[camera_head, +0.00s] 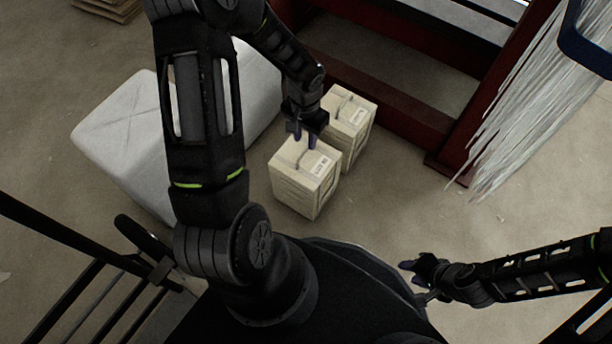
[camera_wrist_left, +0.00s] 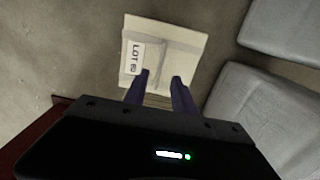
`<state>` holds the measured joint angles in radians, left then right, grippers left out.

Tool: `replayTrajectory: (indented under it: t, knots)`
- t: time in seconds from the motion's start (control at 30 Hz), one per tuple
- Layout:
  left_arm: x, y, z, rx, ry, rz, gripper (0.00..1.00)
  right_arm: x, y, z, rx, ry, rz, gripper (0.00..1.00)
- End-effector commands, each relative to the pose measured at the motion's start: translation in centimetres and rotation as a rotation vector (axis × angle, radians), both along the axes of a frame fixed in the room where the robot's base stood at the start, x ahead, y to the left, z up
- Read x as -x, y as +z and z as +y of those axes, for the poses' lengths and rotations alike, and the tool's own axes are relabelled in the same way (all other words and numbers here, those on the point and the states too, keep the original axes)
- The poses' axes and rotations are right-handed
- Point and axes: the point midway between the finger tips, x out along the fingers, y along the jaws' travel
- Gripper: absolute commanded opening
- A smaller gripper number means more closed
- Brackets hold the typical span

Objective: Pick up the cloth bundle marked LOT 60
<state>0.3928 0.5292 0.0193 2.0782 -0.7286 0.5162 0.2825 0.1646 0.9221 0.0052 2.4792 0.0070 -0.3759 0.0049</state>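Two pale cloth bundles stand on the floor: a near one (camera_head: 303,190) and a far one (camera_head: 357,118) close behind it. Each has a strap and a white label on top. The near bundle also shows in the left wrist view (camera_wrist_left: 182,42); its label (camera_wrist_left: 133,58) reads LOT and what looks like 60, the digits blurred. The far label is too small to read. My left gripper (camera_head: 304,140) is open, its fingers apart over the far edge of the near bundle; contact cannot be told. My right gripper (camera_head: 410,273) is open and empty, low at the right.
Large white wrapped blocks (camera_head: 125,125) lie left of the bundles, partly behind my left arm. A dark red frame (camera_head: 405,118) stands behind them. White strands (camera_head: 515,110) hang at the upper right. The floor right of the near bundle is clear.

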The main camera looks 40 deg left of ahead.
Motion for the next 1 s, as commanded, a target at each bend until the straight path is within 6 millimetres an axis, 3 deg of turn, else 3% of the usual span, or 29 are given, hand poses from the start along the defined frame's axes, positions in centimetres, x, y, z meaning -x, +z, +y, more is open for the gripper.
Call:
replayTrajectory:
  t: [0.17,0.5,1.0]
  knots:
    - [0.0,-0.9,-0.1,0.001,0.0,0.001,0.32,-0.1,-0.6,0.0,0.0,0.0,-0.001,0.36]
    - [-0.1,-5.2,-0.2,0.001,0.0,0.001,0.32,-0.4,-3.1,0.1,0.002,-0.006,-0.013,0.36]
    - [-0.1,-5.2,-0.2,0.001,0.0,0.0,0.32,-0.5,-3.0,0.1,0.002,-0.006,-0.014,0.36]
